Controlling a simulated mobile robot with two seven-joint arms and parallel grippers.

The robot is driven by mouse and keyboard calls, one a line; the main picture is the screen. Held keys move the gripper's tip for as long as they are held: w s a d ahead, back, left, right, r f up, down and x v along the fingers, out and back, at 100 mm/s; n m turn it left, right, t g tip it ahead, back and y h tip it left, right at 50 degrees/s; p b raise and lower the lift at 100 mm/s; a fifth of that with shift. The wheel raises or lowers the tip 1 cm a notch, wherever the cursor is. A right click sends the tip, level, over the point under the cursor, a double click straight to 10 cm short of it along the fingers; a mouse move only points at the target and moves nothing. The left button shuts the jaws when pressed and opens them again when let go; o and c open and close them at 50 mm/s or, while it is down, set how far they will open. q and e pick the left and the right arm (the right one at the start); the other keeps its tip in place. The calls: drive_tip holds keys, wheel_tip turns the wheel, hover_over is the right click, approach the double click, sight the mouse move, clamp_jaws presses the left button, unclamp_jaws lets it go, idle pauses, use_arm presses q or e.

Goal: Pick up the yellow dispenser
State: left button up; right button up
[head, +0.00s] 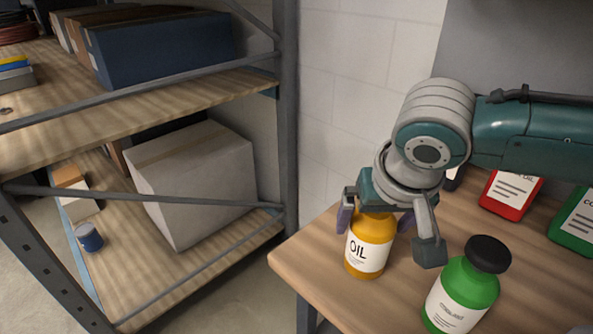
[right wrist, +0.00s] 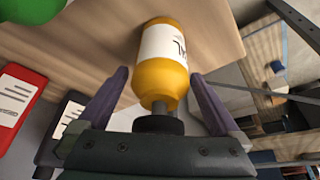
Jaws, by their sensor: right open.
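The yellow dispenser (head: 367,247) is an upright yellow-orange bottle with a white label reading OIL. It stands near the left edge of the wooden table. My right gripper (head: 388,232) is above it, pointing down, with its fingers apart on either side of the bottle's upper part. In the right wrist view the yellow dispenser (right wrist: 164,77) lies between the two open fingers of my right gripper (right wrist: 160,80), its dark cap close to the palm. Gaps show between fingers and bottle. In the head view its top is hidden behind my gripper. My left gripper is not in view.
A green bottle with a black cap (head: 463,296) stands right of the dispenser on the table (head: 325,262). A red container (head: 509,193) and another green one (head: 578,222) stand farther back. A metal shelf with boxes (head: 190,180) is at the left.

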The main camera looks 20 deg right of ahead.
drive_tip(key=shift+w+f, duration=0.15)
drive_tip(key=shift+f, duration=0.15)
drive_tip(key=shift+c, duration=0.2)
clamp_jaws()
idle(0.4)
